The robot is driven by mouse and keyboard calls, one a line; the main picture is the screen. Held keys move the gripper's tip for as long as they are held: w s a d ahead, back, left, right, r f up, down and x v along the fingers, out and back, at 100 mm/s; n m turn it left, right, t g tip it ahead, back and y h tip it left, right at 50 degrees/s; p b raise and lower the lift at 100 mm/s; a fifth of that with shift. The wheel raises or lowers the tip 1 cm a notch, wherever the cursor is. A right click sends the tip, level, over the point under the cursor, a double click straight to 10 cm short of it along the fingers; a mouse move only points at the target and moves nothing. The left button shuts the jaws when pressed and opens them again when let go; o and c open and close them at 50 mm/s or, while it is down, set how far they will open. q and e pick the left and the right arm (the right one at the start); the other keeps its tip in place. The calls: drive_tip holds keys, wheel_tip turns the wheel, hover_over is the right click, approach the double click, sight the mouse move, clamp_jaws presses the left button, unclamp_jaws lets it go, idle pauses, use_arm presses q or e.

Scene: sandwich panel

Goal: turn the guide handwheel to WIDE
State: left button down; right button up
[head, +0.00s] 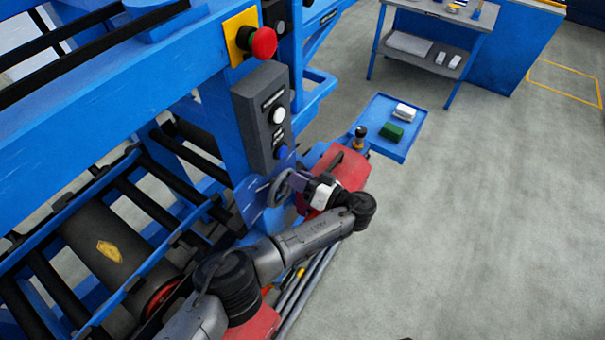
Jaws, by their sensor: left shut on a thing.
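The guide handwheel (274,190) is a small grey wheel on the blue machine post, below the grey button box. My left gripper (296,183) reaches it from the right and is shut on its rim. The gripper and wrist cover part of the wheel. A white mark or scale on the blue post beside the wheel is too small to read, so I cannot tell the wheel's setting. My right gripper is not in view.
The button box (262,118) and a red emergency button (263,42) are above the wheel. A red block (348,168) is close behind my wrist. A blue tray (377,113) holds a green and a white item. The floor at right is clear.

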use_arm(q)
drive_tip(key=n, duration=0.1)
drive_tip(key=s+n, duration=0.1)
drive_tip(key=shift+a+r+n, duration=0.1)
drive_tip(key=shift+a+n, duration=0.25)
drive_tip(key=shift+n, duration=0.05)
drive_tip(key=shift+s+a+r+n+b, duration=0.1)
drive_tip(key=shift+s+a+n+b, duration=0.2)
drive_tip(key=shift+n+b, duration=0.6)
drive_tip(key=shift+s+r+n, duration=0.1)
drive_tip(key=shift+s+n, duration=0.1)
drive_tip(key=shift+n, duration=0.3)
drive_tip(key=shift+r, duration=0.1)
drive_tip(key=c, duration=0.9)
unclamp_jaws()
drive_tip(key=shift+c, duration=0.2)
